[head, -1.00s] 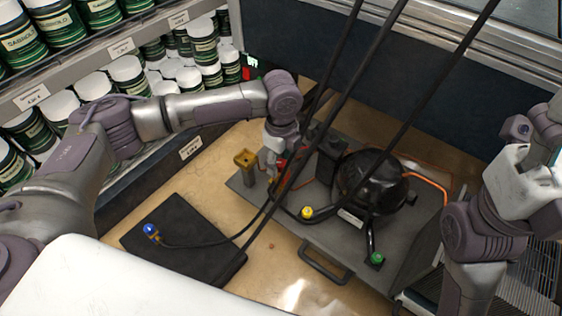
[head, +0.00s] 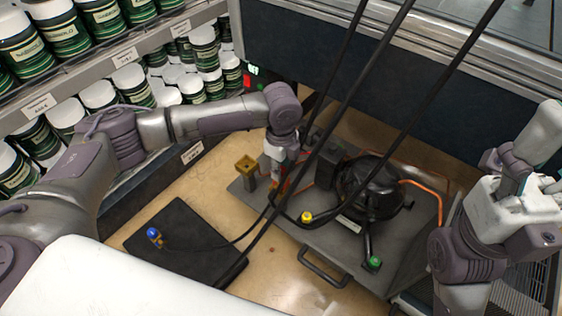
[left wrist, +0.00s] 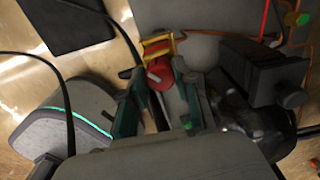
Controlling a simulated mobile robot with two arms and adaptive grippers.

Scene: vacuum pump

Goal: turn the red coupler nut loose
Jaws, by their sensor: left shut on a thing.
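The red coupler nut (left wrist: 160,76) shows between the fingertips of my left gripper (left wrist: 158,88) in the left wrist view, with a yellow fitting (left wrist: 157,48) just beyond it. My left gripper is shut on the nut. In the head view, my left gripper (head: 277,165) reaches down at the left side of the pump's grey base plate (head: 345,245), and hoses and the gripper mostly hide the nut. My right arm's end (head: 510,205) is up at the right, away from the pump; its fingers are not clear.
The black compressor (head: 370,187) stands on the plate, near a yellow cap (head: 306,216) and a green cap (head: 374,262). A brass post (head: 246,166) rises at the left. A blue-ended hose (head: 154,234) lies on a black mat (head: 190,245). Dark hoses cross overhead.

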